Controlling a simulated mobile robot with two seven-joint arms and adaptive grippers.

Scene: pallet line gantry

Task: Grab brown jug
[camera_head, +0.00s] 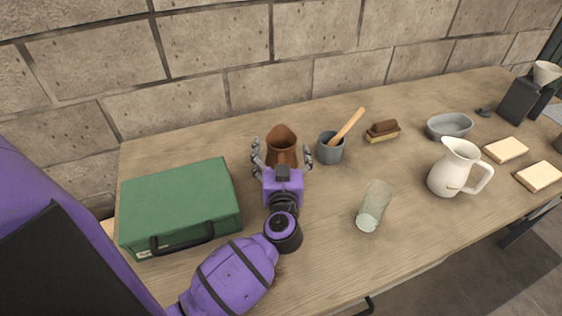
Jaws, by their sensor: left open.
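The brown jug (283,138) stands upright on the wooden table, toward the back and left of the middle. My left gripper (282,153) is open, with one finger on each side of the jug as seen from my head. The gripper's body covers the jug's lower front. I cannot tell whether the fingers touch the jug. My right gripper is not in view.
Left is a green case (180,203). Close right of the jug is a grey pot (330,150) with a wooden utensil (347,126). Farther right are a brush (382,131), a glass (373,206), a white pitcher (452,170) and a grey dish (448,126). A block wall (230,40) stands behind.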

